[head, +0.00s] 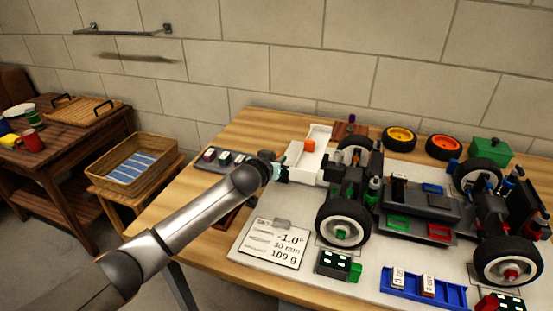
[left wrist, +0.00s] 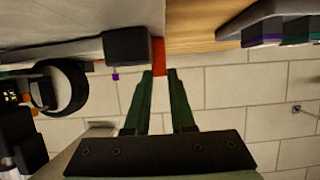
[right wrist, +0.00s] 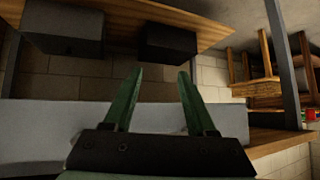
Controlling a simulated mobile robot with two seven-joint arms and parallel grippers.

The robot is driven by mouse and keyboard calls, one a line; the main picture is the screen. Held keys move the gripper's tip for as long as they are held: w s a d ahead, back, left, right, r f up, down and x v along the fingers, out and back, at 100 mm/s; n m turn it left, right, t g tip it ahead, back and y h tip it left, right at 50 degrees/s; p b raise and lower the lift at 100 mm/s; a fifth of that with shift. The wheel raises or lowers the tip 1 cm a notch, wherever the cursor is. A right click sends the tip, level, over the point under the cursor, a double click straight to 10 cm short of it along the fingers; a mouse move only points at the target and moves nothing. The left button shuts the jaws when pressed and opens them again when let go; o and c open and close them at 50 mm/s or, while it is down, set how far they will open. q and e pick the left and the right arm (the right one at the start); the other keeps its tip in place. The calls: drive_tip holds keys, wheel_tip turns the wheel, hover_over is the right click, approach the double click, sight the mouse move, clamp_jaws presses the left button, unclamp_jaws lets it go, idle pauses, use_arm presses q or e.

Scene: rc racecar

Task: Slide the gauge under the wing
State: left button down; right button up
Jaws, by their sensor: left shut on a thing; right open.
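The white wing (head: 305,164) is at the left end of the car chassis (head: 415,205), on the pale board. My left gripper (head: 283,174) is at the wing's left side, its fingers largely hidden by its own wrist in the head view. In the left wrist view the left gripper (left wrist: 160,73) is closed on a narrow red-orange piece (left wrist: 158,52), which looks like the gauge. An orange block (head: 308,146) shows at the wing in the head view; I cannot tell if it is the same piece. My right gripper (right wrist: 161,72) is open and empty, outside the head view.
A label card (head: 273,244), a black-green block (head: 338,265) and a blue tray (head: 422,288) lie in front of the car. A dark tray with small blocks (head: 222,159) is behind my left arm. Spare wheels (head: 399,139) and a green box (head: 491,150) stand at the back.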

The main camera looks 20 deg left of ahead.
use_arm(q)
drive_tip(key=shift+d, duration=0.1)
idle(0.9)
drive_tip(key=shift+d, duration=1.65)
drive_tip(key=shift+s, duration=0.1)
drive_tip(key=c, duration=0.8)
unclamp_jaws()
drive_tip(key=shift+d, duration=0.1)
drive_tip(key=shift+o, duration=0.2)
